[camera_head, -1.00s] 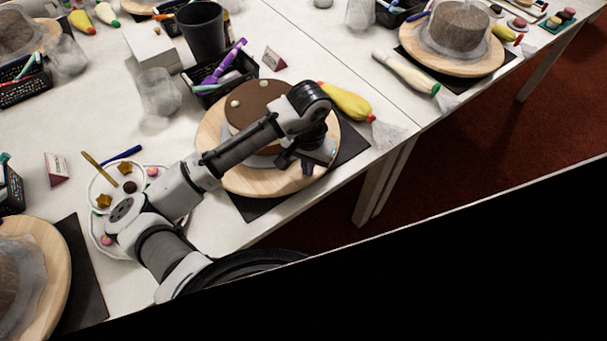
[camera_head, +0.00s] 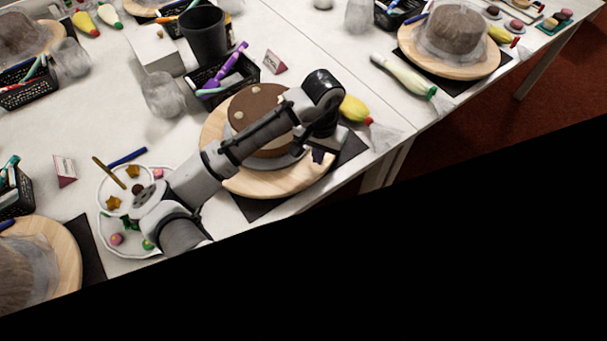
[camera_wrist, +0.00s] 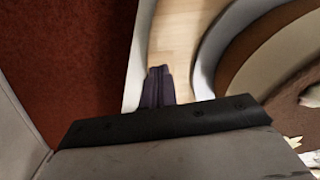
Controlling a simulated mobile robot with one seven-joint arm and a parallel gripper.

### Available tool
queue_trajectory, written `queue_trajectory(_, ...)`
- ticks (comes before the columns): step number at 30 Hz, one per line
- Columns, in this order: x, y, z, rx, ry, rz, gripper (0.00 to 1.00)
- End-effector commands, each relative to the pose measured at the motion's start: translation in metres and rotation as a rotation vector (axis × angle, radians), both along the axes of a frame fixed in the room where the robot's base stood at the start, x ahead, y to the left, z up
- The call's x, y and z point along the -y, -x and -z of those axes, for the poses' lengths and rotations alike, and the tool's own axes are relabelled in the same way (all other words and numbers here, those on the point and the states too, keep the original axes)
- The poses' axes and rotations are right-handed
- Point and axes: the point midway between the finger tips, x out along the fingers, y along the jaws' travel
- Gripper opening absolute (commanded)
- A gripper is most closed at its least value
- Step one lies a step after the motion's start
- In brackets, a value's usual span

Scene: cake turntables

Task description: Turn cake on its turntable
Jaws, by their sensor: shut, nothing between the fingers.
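The round brown cake (camera_head: 257,101) with pale dots sits on a grey board on a wooden turntable (camera_head: 262,182). My arm crosses over the cake and hides part of it and the turntable's right side. My gripper (camera_head: 321,157) is at the turntable's near right edge, shut and empty. In the wrist view, the shut fingers (camera_wrist: 159,82) point at the pale wooden rim of the turntable (camera_wrist: 174,38). The brown cake (camera_wrist: 283,70) is to their right. I cannot tell whether the fingertips touch the rim.
A dark mat (camera_head: 262,207) lies under the turntable. A yellow piping bag (camera_head: 354,109) lies just behind my gripper. A plate of decorations (camera_head: 120,222) is at the left. A black basket (camera_head: 225,75) and a cup (camera_head: 203,33) stand behind. The table edge is close in front.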

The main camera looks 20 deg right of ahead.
Motion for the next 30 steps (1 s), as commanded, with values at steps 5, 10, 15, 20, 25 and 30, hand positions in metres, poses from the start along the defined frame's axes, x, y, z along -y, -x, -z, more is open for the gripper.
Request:
queue_trajectory(5, 0.0, 0.0, 0.002, 0.0, 0.0, 0.0, 0.0)
queue_trajectory(10, 0.0, 0.0, -0.012, 0.0, 0.0, 0.001, 0.0)
queue_trajectory(15, 0.001, 0.0, -0.03, 0.001, 0.0, 0.001, 0.0)
queue_trajectory(20, 0.001, 0.0, -0.048, 0.001, 0.001, 0.001, 0.0)
queue_trajectory(25, 0.0, 0.0, -0.058, -0.001, -0.001, 0.001, 0.0)
queue_trajectory(30, 0.0, 0.0, -0.059, -0.001, -0.001, 0.0, 0.0)
